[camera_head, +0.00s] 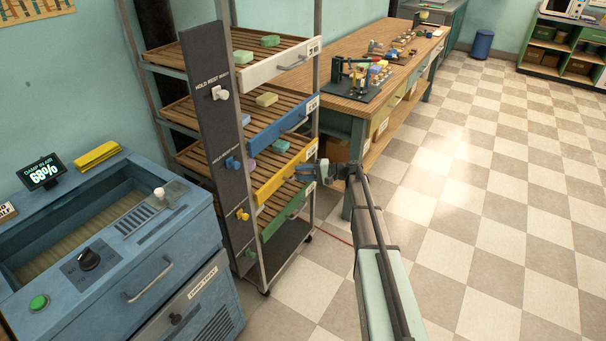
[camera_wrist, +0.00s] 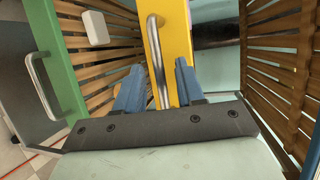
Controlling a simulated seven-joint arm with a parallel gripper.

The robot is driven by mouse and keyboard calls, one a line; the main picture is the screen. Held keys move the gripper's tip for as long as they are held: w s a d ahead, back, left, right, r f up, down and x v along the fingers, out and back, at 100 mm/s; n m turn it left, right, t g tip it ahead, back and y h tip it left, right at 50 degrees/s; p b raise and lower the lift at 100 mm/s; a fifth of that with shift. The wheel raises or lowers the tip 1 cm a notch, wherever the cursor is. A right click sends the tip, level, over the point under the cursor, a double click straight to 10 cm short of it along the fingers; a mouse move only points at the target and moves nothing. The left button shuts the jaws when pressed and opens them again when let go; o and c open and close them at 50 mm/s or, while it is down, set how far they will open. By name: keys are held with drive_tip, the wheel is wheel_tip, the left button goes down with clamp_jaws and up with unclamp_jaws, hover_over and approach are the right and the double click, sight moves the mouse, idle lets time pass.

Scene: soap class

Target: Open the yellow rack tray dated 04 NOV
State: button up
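The yellow rack tray (camera_head: 272,186) is on the rack, between the blue tray above and the green tray below. Its front looks roughly in line with theirs. A pale label (camera_head: 312,150) is at its right end; its date is too small to read. In the wrist view the yellow front (camera_wrist: 175,35) carries a metal bar handle (camera_wrist: 155,50). My gripper (camera_head: 312,172) is at the yellow front. In the wrist view its two blue fingers (camera_wrist: 157,80) are apart, one on each side of the handle, with gaps visible. I cannot tell if either touches the front.
The blue tray (camera_head: 270,138) and white tray (camera_head: 265,71) are above; the green tray (camera_head: 283,219) is below. A dark board with coloured pegs (camera_head: 215,130) stands at the rack's left. A workbench (camera_head: 350,110) is behind. Checkered floor (camera_head: 480,220) is clear at the right.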

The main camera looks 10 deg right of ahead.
drive_tip(key=shift+c, duration=0.5)
clamp_jaws()
